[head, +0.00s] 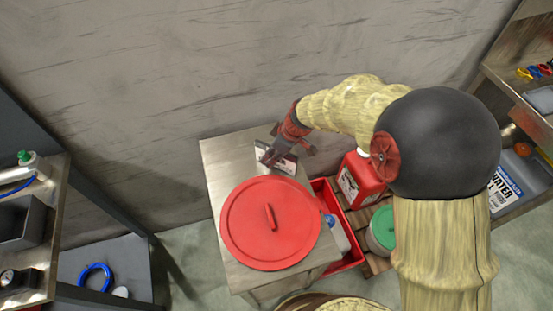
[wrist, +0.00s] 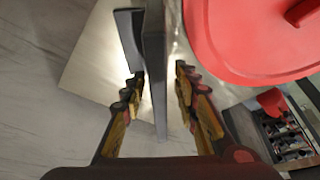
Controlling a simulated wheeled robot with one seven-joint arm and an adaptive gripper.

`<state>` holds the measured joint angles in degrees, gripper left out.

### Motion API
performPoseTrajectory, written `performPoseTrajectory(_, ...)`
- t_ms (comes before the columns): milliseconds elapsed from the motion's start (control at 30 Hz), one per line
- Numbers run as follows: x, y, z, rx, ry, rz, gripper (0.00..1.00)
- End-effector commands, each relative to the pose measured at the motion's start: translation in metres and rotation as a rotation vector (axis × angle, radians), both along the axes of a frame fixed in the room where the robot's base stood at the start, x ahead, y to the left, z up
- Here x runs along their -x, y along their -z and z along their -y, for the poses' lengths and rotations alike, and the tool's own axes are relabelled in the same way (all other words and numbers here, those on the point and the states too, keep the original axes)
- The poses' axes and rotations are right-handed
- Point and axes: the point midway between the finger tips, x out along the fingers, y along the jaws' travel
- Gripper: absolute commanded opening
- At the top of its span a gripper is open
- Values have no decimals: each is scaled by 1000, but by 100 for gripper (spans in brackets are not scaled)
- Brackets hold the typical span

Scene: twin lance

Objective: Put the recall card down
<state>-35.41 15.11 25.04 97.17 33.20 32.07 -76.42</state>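The recall card (head: 287,163), a small flat piece with a pale and reddish face, is at the back of the metal table (head: 222,162), behind the round red lid (head: 255,205). My gripper (head: 283,153) reaches down over it and hides part of it. In the wrist view the card (wrist: 154,40) shows nearly edge-on as a thin grey panel between my fingers (wrist: 159,76). The fingers are apart, with a visible gap on the right side of the card; the left fingertip is very close to it. I cannot tell whether the card's lower edge touches the tabletop.
A dark upright piece (wrist: 128,38) stands left of the card in the wrist view. A red canister (head: 358,180) and a red bin (head: 350,258) are right of the table. Shelves stand at both sides, and the wall is close behind.

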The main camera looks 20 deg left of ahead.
Motion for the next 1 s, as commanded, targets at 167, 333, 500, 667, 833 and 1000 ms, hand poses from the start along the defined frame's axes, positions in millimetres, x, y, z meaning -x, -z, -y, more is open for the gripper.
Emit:
performPoseTrajectory(167, 0, 0, 0, 0, 0, 0, 30)
performPoseTrajectory(333, 0, 0, 0, 0, 0, 0, 29)
performPoseTrajectory(500, 0, 0, 0, 0, 0, 0, 19)
performPoseTrajectory(667, 0, 0, 0, 0, 0, 0, 10)
performPoseTrajectory(833, 0, 0, 0, 0, 0, 0, 0)
performPoseTrajectory(1000, 0, 0, 0, 0, 0, 0, 0)
